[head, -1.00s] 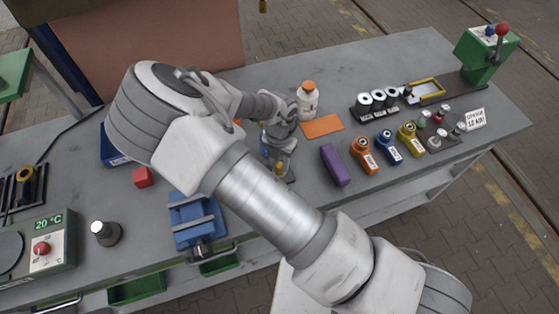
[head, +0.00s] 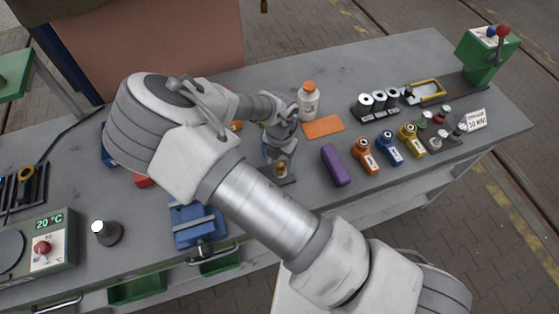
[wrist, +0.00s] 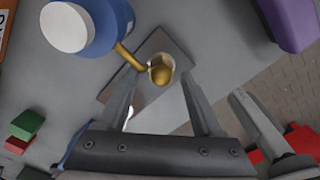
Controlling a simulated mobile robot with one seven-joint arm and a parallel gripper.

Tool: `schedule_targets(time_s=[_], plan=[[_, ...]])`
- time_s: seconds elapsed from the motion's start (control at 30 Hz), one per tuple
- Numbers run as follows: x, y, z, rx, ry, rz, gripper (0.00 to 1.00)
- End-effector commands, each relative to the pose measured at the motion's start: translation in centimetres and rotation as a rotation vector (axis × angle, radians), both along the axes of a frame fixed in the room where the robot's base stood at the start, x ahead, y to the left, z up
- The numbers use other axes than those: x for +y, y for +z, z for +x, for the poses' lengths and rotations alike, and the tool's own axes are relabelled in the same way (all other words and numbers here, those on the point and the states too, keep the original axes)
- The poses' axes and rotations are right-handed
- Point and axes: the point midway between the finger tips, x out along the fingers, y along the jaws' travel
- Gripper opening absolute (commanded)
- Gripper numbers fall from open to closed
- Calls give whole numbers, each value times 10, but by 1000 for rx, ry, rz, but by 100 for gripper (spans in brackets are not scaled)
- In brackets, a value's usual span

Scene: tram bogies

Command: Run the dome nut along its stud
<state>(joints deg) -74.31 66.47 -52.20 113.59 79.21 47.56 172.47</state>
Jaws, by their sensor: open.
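The brass dome nut (wrist: 162,74) is near the top middle of the wrist view, above a flat metal plate (wrist: 172,45). The nut hides most of its stud, so I cannot tell how far along it sits. In the head view the nut (head: 281,170) is a small brass spot just below my gripper (head: 280,153), near the bench's middle. In the wrist view my gripper (wrist: 160,79) is open, with one finger to each side of the nut. I see gaps between the fingers and the nut; contact is not clear.
A blue can with a white cap (wrist: 67,27) and brass spout is close to the nut's left in the wrist view. A purple block (head: 336,165) lies to the right. A blue vise (head: 195,222) is at the left front. A white bottle (head: 308,101) stands behind.

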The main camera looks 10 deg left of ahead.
Motion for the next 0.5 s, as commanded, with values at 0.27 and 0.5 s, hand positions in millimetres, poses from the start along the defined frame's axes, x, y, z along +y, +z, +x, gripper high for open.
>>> schedule_targets(time_s=[0.27,0.5], plan=[[-2,6,0,1,-1,-5,68],[-1,31,0,-2,1,-6,68]])
